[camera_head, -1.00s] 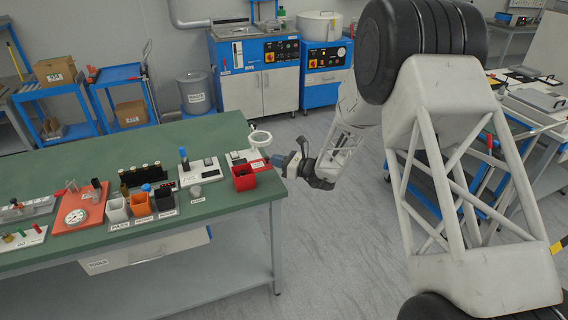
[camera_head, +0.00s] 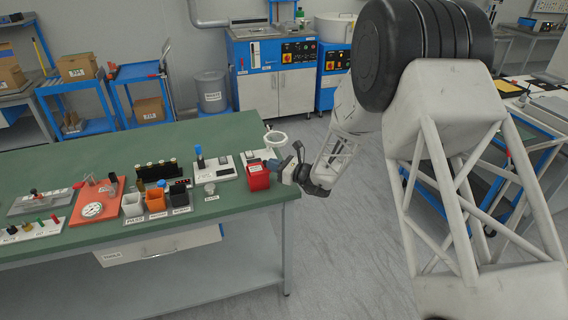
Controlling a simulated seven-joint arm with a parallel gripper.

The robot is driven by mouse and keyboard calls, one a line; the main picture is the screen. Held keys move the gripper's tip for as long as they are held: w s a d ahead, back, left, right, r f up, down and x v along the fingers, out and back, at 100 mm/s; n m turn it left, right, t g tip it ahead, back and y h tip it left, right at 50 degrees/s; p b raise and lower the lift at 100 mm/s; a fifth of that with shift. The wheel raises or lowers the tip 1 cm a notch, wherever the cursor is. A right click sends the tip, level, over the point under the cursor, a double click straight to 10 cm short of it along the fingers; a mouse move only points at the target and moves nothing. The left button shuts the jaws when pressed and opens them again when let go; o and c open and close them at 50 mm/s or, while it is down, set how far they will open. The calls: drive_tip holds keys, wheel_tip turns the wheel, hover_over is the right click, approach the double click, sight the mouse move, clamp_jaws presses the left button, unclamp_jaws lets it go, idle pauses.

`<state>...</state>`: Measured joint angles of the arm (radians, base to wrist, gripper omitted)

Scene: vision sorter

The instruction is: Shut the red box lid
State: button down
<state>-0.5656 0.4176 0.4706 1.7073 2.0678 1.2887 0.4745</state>
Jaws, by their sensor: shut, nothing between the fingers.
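The small red box (camera_head: 258,180) stands near the right end of the green workbench, with a pale label on its front. Its top shows red with no dark opening visible, so the lid (camera_head: 258,167) looks down or nearly down; a small gap cannot be ruled out. My gripper (camera_head: 274,166) is shut and empty, just right of the box at lid height. Whether it touches the lid is too small to tell.

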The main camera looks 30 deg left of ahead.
drive_tip(key=shift+s+a, duration=0.45)
drive_tip(key=shift+s, duration=0.1)
drive_tip(key=d, duration=1.4)
drive_tip(key=shift+w+d, duration=0.25)
drive_tip(key=shift+w, duration=0.05)
